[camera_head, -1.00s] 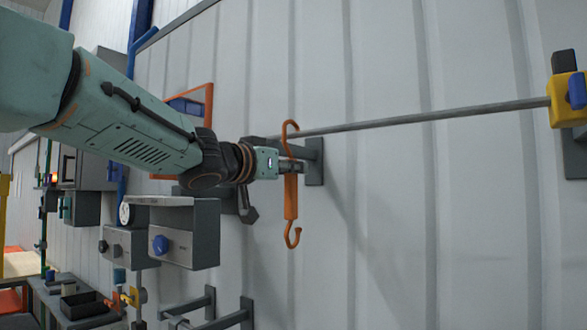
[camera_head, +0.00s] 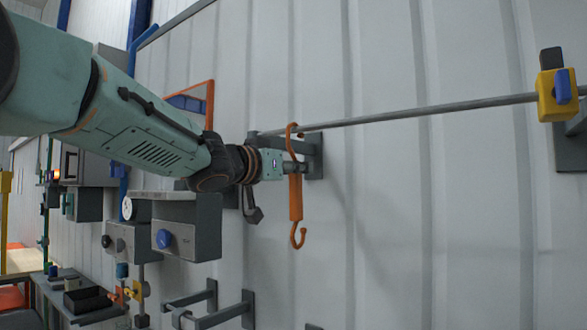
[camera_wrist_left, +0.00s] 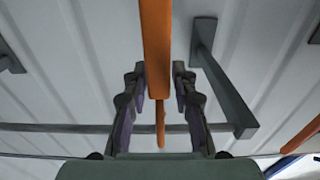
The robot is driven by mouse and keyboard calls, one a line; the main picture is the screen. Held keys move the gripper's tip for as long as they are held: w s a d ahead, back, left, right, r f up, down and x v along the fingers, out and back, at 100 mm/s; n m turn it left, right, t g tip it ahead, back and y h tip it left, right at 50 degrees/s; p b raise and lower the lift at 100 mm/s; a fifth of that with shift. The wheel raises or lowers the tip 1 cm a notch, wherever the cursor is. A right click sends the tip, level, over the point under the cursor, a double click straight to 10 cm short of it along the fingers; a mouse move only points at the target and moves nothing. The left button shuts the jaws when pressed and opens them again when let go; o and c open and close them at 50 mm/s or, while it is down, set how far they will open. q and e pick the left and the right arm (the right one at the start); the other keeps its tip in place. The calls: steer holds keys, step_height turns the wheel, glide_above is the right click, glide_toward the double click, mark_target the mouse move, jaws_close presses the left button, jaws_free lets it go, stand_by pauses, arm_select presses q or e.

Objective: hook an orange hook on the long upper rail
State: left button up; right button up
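My left gripper (camera_head: 294,168) is shut on the shank of an orange hook (camera_head: 296,203), just in front of the wall. The hook hangs nearly upright, with a curl at each end. Its upper curl overlaps the left end of the long upper rail (camera_head: 420,110), beside the rail's left wall bracket (camera_head: 314,155). I cannot tell whether the curl sits over the rail or only in front of it. In the left wrist view the orange hook (camera_wrist_left: 156,50) runs between the two fingers, and the rail (camera_wrist_left: 60,128) crosses behind. My right gripper is not in view.
A yellow clamp with a blue knob (camera_head: 557,95) sits at the rail's right end. Grey control boxes (camera_head: 190,228) stand below my left arm. Lower grey brackets (camera_head: 225,310) project from the wall. The wall right of the hook is clear below the rail.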

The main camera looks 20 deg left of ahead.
mark_target(292, 153)
arm_select(q)
steer(key=o, duration=0.3)
steer(key=shift+w+a+f, duration=0.2)
steer(key=shift+w+f, duration=0.05)
steer(key=shift+w, duration=0.2)
steer(key=shift+s+r, duration=0.25)
steer(key=shift+r, duration=0.4)
steer(key=shift+s+r+p, duration=0.2)
steer(key=shift+r+p, duration=0.2)
steer(key=shift+r, duration=0.2)
steer(key=shift+s+r+p, duration=0.2)
steer(key=shift+r+p, duration=0.15)
steer(key=shift+r, duration=0.25)
steer(key=shift+s, duration=0.1)
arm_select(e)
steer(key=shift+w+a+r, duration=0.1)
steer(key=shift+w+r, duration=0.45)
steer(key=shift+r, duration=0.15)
arm_select(q)
steer(key=shift+f, duration=0.1)
